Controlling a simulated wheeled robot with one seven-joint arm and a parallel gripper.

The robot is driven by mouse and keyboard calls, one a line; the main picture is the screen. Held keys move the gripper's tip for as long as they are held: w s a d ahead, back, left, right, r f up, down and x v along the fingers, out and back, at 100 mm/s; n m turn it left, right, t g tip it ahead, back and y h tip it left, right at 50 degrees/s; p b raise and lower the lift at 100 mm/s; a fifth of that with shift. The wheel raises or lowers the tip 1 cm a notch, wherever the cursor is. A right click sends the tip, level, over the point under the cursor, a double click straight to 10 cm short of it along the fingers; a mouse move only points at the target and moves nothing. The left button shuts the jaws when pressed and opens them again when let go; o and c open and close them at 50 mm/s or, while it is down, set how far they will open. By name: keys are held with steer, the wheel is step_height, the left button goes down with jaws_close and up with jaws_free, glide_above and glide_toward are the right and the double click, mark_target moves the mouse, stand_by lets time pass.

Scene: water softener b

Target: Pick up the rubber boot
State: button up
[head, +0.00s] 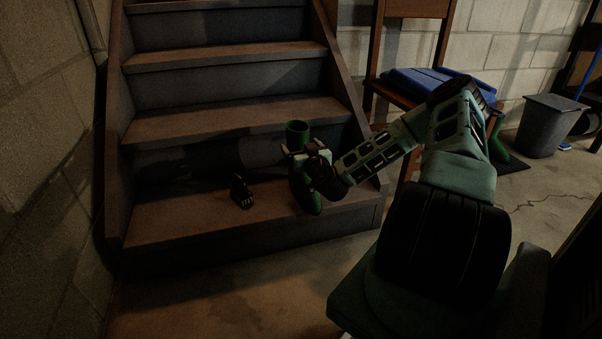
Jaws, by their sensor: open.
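A green rubber boot (297,131) stands upright on the lowest wooden step, near its right end. Its top opening and its toe (311,202) show. My gripper (296,153) is open at the boot's shaft and hides its middle part. I cannot tell whether the fingers touch the boot or how far they reach around it. Another green boot (497,140) stands on the floor at the right, partly hidden behind my arm.
A small dark object, perhaps a glove (241,191), lies on the same step to the left. Wooden stairs (235,125) rise behind. A chair with a folded blue cloth (409,84) stands right of the stairs. A grey bin (549,127) is farther right. Open floor (230,290) lies in front.

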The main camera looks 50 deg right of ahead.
steer(key=shift+w+d, duration=0.15)
steer(key=shift+w, duration=0.05)
steer(key=shift+r, duration=0.1)
steer(key=c, duration=1.7)
